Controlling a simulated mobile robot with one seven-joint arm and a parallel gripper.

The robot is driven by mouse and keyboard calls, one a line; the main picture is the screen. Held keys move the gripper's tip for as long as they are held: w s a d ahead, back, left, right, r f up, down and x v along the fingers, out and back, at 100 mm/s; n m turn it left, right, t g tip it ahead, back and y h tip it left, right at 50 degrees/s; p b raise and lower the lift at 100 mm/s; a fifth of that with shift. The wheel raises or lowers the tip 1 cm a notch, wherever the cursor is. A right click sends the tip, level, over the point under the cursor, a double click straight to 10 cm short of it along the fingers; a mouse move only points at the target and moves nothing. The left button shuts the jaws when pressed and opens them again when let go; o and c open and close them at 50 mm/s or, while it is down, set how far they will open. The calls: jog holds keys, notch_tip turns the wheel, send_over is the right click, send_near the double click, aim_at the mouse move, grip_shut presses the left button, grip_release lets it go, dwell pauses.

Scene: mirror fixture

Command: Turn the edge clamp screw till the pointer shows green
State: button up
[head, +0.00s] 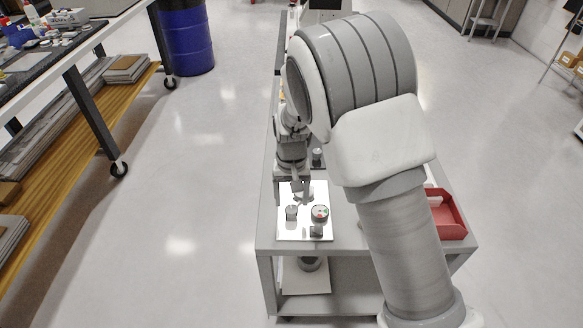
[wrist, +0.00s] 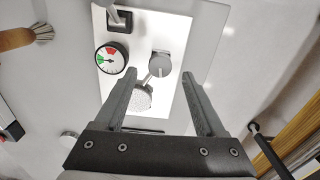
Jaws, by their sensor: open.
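A bright mirror plate (head: 284,232) lies on the grey cart; it also shows in the wrist view (wrist: 178,110). On it stands a grey round knob (wrist: 159,64) with a dark part behind it, which looks like the clamp screw; the head view shows it too (head: 291,212). A paler knurled disc below it in the wrist view looks like its reflection. A round dial (wrist: 111,59) with red and green marks stands to the left; its pointer is too small to read surely. My gripper (wrist: 161,76) is open, its fingertips level with the knob's lower part and apart in the picture; contact is not visible.
A dark square block (wrist: 119,19) with a post is beyond the dial. A wooden-handled brush (wrist: 18,39) lies left of the plate in the wrist view. A red bin (head: 448,216) sits at the cart's right. My arm hides much of the cart top.

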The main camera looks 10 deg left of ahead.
aim_at(293, 209)
notch_tip(293, 209, up, 14)
jog(key=shift+r+p, duration=0.2)
jog(key=shift+p, duration=0.25)
dwell(0.4)
jog(key=s+d+r+m+t+y, duration=0.1)
jog(key=s+d+r, duration=0.2)
jog(key=d+r, duration=0.4)
jog(key=s+d+r+m+t, duration=0.1)
jog(key=s+d+r, duration=0.3)
jog(key=d, duration=0.5)
jog(key=s+d+r+m+t+h, duration=0.1)
jog(key=s+d+r+t, duration=0.1)
jog(key=s+d, duration=0.9)
jog(key=shift+s+r+t, duration=0.25)
jog(key=shift+s+t, duration=0.55)
jog(key=shift+s, duration=0.05)
